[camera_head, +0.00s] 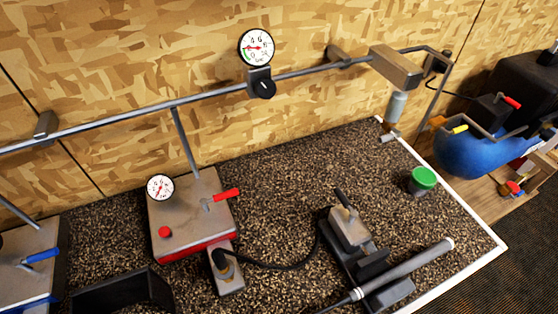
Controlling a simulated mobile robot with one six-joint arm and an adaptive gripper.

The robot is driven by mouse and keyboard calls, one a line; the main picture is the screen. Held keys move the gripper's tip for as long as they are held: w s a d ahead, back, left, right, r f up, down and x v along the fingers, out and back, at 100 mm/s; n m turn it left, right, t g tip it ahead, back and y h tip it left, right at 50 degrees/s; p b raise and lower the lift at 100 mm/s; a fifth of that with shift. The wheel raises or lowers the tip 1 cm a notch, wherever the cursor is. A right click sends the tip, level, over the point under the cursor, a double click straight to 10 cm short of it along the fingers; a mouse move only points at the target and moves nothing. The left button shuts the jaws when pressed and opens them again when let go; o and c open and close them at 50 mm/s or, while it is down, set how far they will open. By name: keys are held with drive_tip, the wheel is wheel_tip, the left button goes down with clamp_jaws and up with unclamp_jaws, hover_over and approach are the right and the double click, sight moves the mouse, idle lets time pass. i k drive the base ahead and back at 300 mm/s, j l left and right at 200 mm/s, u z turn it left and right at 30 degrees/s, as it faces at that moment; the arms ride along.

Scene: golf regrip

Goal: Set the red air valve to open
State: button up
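A red valve lever (227,194) sits on top of a grey box (180,215) with a red band along its front. The lever points right and slightly up in the picture, from a small metal valve body. I cannot tell from it whether the valve is open. A second red lever (512,102) shows at the far right, on a dark block by the blue tank. My gripper is not in view, and nothing covers the lever on the box.
A round gauge (160,188) and a red button (165,232) are on the same box. A blue lever (42,255) is at left. A vise (350,235), a golf club grip (410,264) and a green-lidded jar (421,180) stand right. A pipe (300,71) runs along the wall.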

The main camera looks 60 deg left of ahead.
sight(204, 202)
drive_tip(key=u, duration=2.85)
